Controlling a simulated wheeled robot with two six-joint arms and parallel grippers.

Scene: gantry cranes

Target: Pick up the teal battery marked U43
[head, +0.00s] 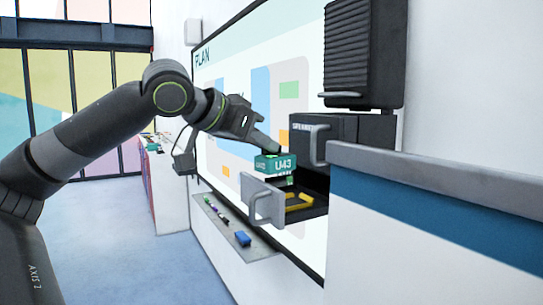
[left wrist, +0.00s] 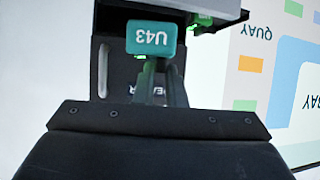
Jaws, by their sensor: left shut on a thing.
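The teal battery marked U43 (head: 278,165) hangs at the tip of my left gripper (head: 268,148), above an open drawer (head: 264,200). My left gripper is shut on it. In the left wrist view the battery (left wrist: 152,38) shows its U43 label upside down, at the ends of the gripper's fingers (left wrist: 160,75). A small green light shows at its lower edge there. My right gripper is in neither view.
The drawer's dark inside holds a yellow piece (head: 299,200). A dark cabinet (head: 362,130) stands behind it, and a grey-topped counter (head: 440,180) at right. A whiteboard ledge (head: 235,232) with a blue eraser (head: 243,238) lies below left. Floor at left is clear.

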